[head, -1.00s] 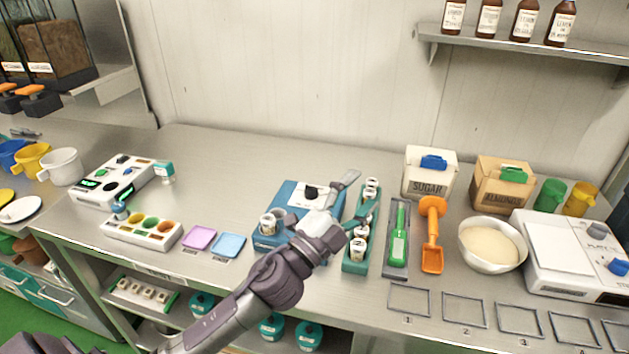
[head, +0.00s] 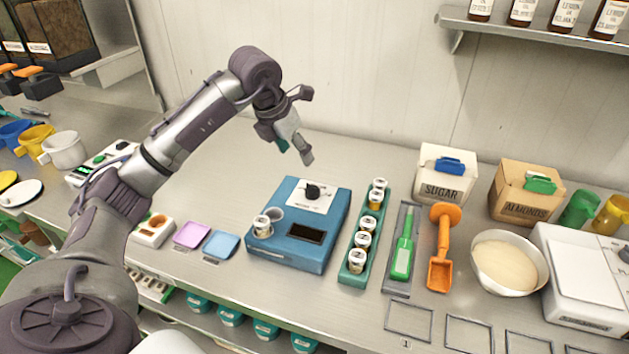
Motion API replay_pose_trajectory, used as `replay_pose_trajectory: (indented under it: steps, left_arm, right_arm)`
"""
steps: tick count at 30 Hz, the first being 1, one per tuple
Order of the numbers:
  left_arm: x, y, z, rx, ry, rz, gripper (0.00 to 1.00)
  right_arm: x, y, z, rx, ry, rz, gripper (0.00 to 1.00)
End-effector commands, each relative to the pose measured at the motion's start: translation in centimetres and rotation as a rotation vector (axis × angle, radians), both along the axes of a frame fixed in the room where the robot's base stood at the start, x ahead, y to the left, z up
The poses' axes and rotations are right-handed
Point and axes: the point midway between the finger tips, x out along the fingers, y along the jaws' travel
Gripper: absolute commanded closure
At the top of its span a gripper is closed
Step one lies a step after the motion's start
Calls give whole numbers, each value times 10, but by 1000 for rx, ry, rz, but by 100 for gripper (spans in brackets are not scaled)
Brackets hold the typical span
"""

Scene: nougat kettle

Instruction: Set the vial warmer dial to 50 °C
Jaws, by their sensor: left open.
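The vial warmer is a blue box (head: 290,252) on the steel counter in the middle of the head view. Its black dial (head: 312,191) sits on a white plate on top, towards the back; the scale marks are too small to read. A labelled vial (head: 263,227) stands in its front left, beside an empty-looking well, and a dark display is at the front right. My left gripper (head: 298,145) is open and empty in the air, above and behind the warmer, apart from the dial. My right gripper is not in view.
A green rack (head: 353,262) with several vials stands right of the warmer. A green-handled tool (head: 402,258) and an orange scoop (head: 440,262) lie beyond it. Pink (head: 192,234) and blue (head: 221,245) squares lie left. The counter behind the warmer is clear.

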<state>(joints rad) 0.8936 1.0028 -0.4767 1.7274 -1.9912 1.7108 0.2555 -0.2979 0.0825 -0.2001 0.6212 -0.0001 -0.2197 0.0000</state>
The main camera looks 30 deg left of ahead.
Motion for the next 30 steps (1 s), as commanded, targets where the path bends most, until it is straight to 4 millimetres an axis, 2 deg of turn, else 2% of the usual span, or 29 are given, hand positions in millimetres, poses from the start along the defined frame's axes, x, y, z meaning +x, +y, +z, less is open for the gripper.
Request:
replay_pose_trajectory:
  steps: [5,18,24,30]
  left_arm:
    - [6,-1,-19,1,9,0,35]
    - [40,-8,-101,-2,6,-1,35]
    - [49,-9,-121,-1,4,-2,35]
    - [51,-9,-127,1,2,-3,35]
  right_arm:
    - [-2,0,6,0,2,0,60]
    - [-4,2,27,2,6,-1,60]
    - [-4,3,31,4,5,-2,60]
    - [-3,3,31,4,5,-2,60]
